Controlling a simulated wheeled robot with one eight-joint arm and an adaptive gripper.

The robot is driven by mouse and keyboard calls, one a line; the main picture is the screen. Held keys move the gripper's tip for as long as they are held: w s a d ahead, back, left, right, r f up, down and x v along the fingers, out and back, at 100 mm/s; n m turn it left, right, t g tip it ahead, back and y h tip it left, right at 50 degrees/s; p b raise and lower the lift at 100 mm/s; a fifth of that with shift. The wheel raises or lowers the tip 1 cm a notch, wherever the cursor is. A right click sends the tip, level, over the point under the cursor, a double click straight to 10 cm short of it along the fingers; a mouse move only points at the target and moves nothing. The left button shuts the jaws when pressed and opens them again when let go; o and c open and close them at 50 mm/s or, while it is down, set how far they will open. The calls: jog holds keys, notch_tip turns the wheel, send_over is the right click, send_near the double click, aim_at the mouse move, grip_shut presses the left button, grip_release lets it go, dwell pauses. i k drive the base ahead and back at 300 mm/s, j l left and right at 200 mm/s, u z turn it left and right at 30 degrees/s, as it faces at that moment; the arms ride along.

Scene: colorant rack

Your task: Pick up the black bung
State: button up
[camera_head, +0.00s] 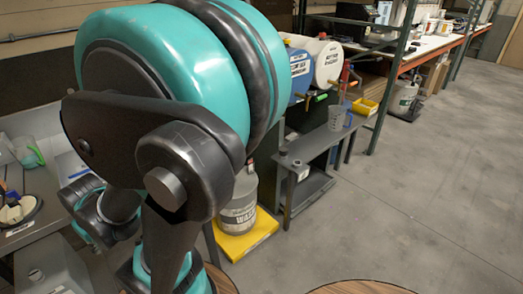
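A small dark stub (284,152) stands at the near left end of the grey bench (313,143). It may be the black bung, but it is too small to tell for sure. A lighter small piece (297,163) sits beside it. My teal and black arm fills the left and centre of the head view and covers much of what lies behind it. My gripper's fingers do not show, so I see nothing held.
A grey waste container (240,203) stands on a yellow base (250,238). White (327,67) and blue drums lie behind. The floor (420,190) to the right is clear.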

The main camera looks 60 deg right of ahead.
aim_at(283, 151)
jog(key=i+z, duration=0.2)
jog(key=z, duration=1)
